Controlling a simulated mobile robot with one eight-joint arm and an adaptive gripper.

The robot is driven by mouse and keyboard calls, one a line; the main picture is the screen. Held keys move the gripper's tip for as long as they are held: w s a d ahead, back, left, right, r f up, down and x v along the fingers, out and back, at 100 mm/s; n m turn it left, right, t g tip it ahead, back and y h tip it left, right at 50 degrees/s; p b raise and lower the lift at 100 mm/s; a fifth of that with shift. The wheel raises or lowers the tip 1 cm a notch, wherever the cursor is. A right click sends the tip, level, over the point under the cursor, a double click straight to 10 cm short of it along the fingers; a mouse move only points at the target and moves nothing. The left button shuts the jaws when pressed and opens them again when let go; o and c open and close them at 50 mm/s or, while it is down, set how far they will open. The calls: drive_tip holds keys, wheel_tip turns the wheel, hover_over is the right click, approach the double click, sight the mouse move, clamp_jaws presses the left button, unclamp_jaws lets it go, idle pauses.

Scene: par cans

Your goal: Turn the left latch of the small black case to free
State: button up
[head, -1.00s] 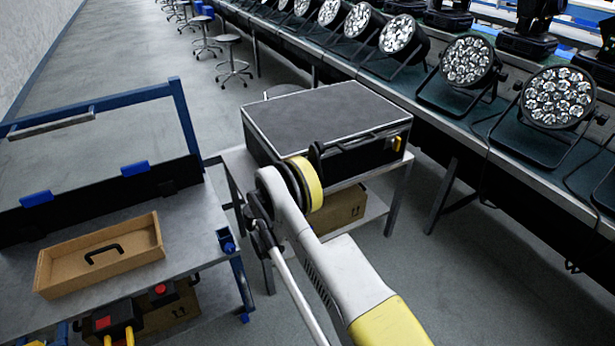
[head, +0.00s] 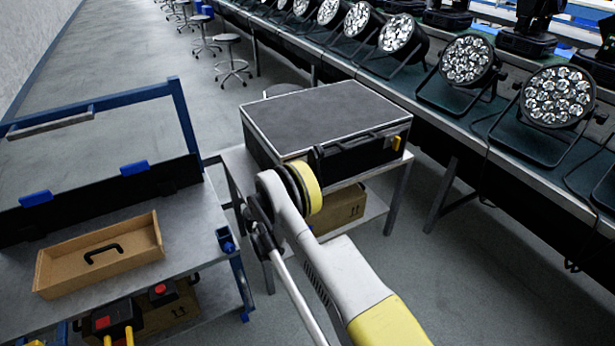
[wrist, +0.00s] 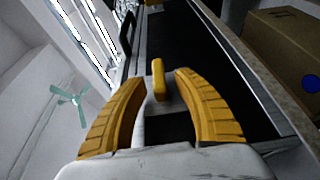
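The small black case (head: 325,112) lies on a metal table, its grey-edged lid shut. One yellow latch (head: 397,143) shows at the right end of its front face. The left end of that face is hidden behind my arm in the head view. In the wrist view, a yellow latch (wrist: 158,80) stands out from the dark case face (wrist: 195,45). My gripper (wrist: 160,79) is open, its two yellow fingers on either side of this latch, with small gaps visible. The fingers are hidden in the head view.
A cardboard box (head: 340,208) sits on the shelf below the case. A black handle (wrist: 127,33) is near the fingers. A long bench of par cans (head: 555,97) runs along the right. A trolley with a wooden tray (head: 60,280) stands at left.

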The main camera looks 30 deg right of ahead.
drive_tip(key=v, duration=1.2)
